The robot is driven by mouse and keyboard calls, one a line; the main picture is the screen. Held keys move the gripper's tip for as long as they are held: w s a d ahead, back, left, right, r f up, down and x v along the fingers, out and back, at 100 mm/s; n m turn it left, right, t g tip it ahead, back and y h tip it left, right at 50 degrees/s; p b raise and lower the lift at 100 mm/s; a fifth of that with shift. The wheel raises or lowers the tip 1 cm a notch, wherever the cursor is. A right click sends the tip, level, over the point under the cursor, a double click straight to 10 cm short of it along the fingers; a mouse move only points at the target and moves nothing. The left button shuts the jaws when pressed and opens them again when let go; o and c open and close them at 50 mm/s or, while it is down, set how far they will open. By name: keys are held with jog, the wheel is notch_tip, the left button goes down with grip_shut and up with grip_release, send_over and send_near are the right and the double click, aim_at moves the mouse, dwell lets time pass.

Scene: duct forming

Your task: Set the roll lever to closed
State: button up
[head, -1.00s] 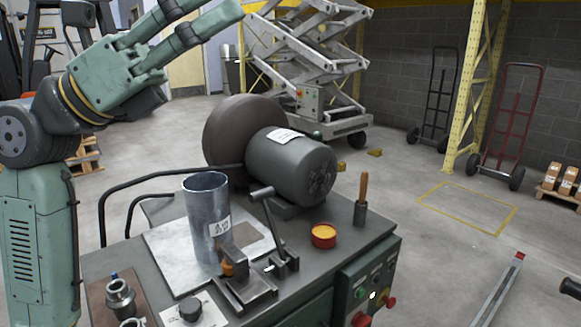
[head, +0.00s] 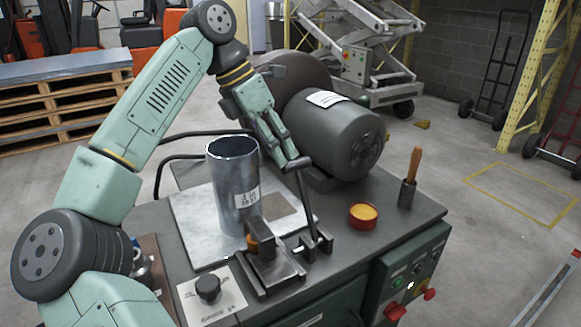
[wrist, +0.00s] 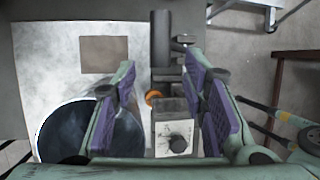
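The roll lever (head: 304,195) is a dark rod with a short cross handle at its top. It stands up, slightly tilted, from a bracket at the bench's right part. My gripper (head: 292,152) is just above and beside the lever's top in the head view; whether it touches cannot be told. In the wrist view my gripper (wrist: 158,75) is open, with purple pads apart and nothing held. A dark cylinder, apparently the lever's handle (wrist: 160,38), shows beyond the fingertips. The metal duct tube (head: 234,185) stands upright left of the lever; it also shows in the wrist view (wrist: 90,130).
A black knob (head: 208,288) on a white plate and a block with an orange part (head: 258,240) are in front. A large motor (head: 340,135) stands close behind. An orange-filled tin (head: 362,215) and a wooden-handled tool (head: 412,170) are at right.

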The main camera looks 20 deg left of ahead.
aim_at(287, 167)
jog(key=shift+x, duration=2.75)
jog(key=shift+d+r, duration=0.1)
jog(key=shift+c, duration=0.5)
grip_shut()
